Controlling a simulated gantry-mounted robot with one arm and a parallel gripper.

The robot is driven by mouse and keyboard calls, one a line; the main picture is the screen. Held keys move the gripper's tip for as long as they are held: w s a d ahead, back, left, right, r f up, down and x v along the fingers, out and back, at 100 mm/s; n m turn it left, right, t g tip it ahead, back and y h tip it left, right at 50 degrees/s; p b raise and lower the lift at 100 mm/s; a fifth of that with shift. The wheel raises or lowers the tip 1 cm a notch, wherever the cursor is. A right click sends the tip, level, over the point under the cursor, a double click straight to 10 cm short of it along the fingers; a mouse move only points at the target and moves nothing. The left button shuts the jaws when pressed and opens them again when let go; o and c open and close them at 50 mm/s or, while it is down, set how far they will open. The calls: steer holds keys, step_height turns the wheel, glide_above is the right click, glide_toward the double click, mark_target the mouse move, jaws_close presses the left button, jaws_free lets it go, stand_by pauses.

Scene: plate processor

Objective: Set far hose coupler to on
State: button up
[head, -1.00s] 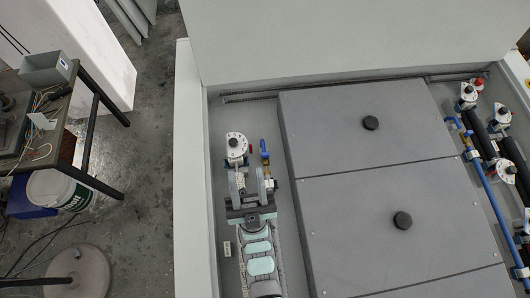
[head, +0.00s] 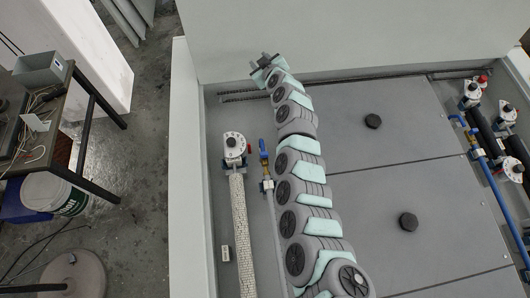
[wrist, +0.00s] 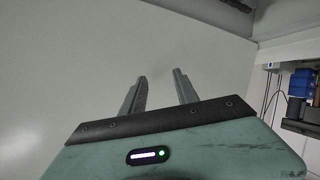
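A white round coupler head (head: 235,145) sits in the left channel, on top of a pale braided hose (head: 242,235). A blue-handled valve (head: 264,160) stands just right of it. More white coupler heads stand at the right side, the farthest visible one (head: 473,91) near a red knob. I cannot tell which is the far hose coupler, nor read any setting. My gripper (head: 263,60) is at the far end of my arm, near the back wall, apart from the couplers. In the wrist view its two fingers (wrist: 160,75) are spread and empty, facing a plain pale surface.
Large grey panels with black knobs (head: 373,121) fill the middle. A blue pipe (head: 490,177) and dark hoses run along the right. A pale back wall (head: 340,40) rises behind. A work table (head: 95,185) and white bucket (head: 52,193) stand outside at left.

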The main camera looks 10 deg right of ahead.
steer(key=s+a+f+n+g+y, duration=0.2)
steer(key=s+n+g, duration=0.2)
steer(key=s+n, duration=0.15)
steer(key=n+g+b, duration=0.2)
steer(key=n+g, duration=0.4)
steer(key=g, duration=0.3)
glide_toward(265, 153)
steer(key=shift+t+y, duration=0.3)
steer(key=x, duration=0.3)
steer(key=p+x, duration=0.1)
steer(key=x, duration=0.1)
steer(key=p+x, duration=0.1)
steer(key=x, duration=0.2)
steer(key=shift+s+f, duration=0.3)
steer(key=shift+f, duration=0.05)
steer(key=shift+a+f+m, duration=0.1)
steer(key=shift+f+m, duration=0.15)
steer(key=shift+f, duration=0.2)
steer(key=shift+w, duration=0.1)
jaws_close()
